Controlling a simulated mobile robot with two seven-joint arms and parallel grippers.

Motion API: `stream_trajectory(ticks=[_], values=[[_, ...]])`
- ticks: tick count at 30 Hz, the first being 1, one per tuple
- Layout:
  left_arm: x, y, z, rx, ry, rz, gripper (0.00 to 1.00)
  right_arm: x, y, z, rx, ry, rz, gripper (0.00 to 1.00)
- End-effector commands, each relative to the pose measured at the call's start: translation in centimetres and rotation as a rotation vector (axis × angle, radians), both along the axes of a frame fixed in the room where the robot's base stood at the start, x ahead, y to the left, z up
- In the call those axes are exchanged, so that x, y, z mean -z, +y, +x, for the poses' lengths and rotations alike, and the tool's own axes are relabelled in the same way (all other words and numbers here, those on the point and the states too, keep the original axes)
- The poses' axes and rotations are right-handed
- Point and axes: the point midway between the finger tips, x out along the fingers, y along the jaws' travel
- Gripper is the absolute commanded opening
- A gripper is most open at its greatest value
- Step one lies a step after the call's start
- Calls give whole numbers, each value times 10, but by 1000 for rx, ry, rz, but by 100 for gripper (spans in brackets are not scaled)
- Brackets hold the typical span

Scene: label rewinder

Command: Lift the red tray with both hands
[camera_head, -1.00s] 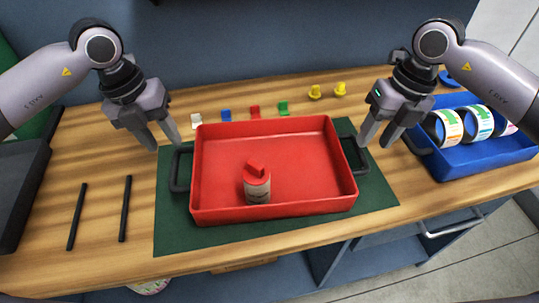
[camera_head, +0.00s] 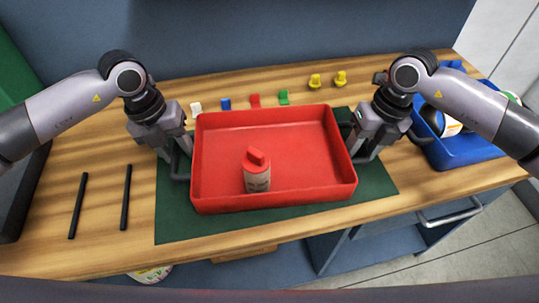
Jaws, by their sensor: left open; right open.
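The red tray (camera_head: 300,192) rests on the dark green mat (camera_head: 230,225), with a black handle at each side. A bottle with a red cap (camera_head: 257,172) stands inside it. My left gripper (camera_head: 184,155) is open at the tray's left handle (camera_head: 179,172), its fingers close to the bar. My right gripper (camera_head: 362,150) is open at the right handle, which it mostly hides. I cannot tell whether the fingers touch the handles.
Two black rods (camera_head: 126,197) lie left of the mat. Several small coloured pieces (camera_head: 255,100) and two yellow pegs (camera_head: 340,78) stand behind the tray. A blue crate (camera_head: 470,152) with label rolls is at the right, partly behind my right arm. A dark tray is at the left edge.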

Motion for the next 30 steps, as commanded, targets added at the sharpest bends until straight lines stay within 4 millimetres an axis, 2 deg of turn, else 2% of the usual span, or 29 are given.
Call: stream_trajectory(ticks=[5,6,8,9,10,23,30], values=[[0,0,0,0,0,0,42,0,0,0,0,0,0,42],[0,0,0,0,0,0,35,0,0,0,0,0,0,35],[0,0,0,0,0,0,16,0,0,0,0,0,0,16],[0,0,0,0,0,0,3,0,0,0,0,0,0,3],[0,0,0,0,0,0,0,0,0,0,0,0,0,0],[-4,0,0,0,-1,-1,0,-4,0,0,0,-1,0,0],[-19,0,1,0,-2,-1,0,-19,0,0,0,-1,0,0]])
